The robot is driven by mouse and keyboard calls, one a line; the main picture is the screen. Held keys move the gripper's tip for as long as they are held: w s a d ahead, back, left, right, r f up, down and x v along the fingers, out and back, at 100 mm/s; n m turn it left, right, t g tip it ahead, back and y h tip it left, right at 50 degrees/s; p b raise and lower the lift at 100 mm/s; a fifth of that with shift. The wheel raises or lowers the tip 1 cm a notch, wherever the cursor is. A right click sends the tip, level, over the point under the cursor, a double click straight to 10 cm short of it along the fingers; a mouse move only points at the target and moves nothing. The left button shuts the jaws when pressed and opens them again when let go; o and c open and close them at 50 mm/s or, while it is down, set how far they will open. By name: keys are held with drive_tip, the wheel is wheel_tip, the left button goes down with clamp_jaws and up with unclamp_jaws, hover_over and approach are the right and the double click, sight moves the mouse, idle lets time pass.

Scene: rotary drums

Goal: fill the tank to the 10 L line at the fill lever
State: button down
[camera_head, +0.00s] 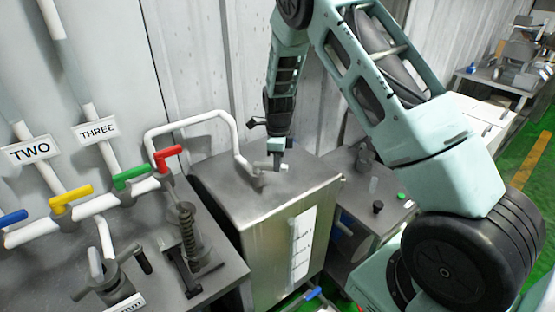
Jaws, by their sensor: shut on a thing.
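The tank (262,258) is a grey metal box with a flat top. A white level strip (302,245) runs down its front; its marks are too small to read, and no liquid level can be made out. A white pipe (189,118) bends over and ends at the tank's top. My gripper (277,163) points down at the tank's top beside the pipe end. It is shut on a small pale handle (284,167) there, mostly hidden by the fingers; I cannot tell for sure that this is the fill lever.
Blue (12,218), yellow (70,199), green (132,177) and red (168,156) valve levers line the pipe at left. A bench (222,275) with a spring device (186,232) stands left of the tank. A low table (392,213) with small knobs is at right.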

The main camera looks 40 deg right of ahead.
drive_tip(key=shift+s+a+r+m+p, duration=0.1)
drive_tip(key=shift+s+a+m+p, duration=0.25)
drive_tip(key=shift+a+m+p, duration=0.85)
drive_tip(key=shift+s+a+f+m+p, duration=0.1)
drive_tip(key=shift+s+a+m+p, duration=0.4)
drive_tip(key=shift+m, duration=1.3)
drive_tip(key=shift+s+a+r+m+p, duration=0.1)
drive_tip(key=shift+s+a+m+p, duration=0.1)
drive_tip(key=shift+a+m+p, duration=0.95)
drive_tip(key=shift+d+m, duration=0.4)
drive_tip(key=shift+m, duration=0.05)
drive_tip(key=c, duration=1.3)
unclamp_jaws()
wheel_tip(320, 180, up, 17)
drive_tip(key=b, duration=0.4)
drive_tip(key=shift+r, duration=0.15)
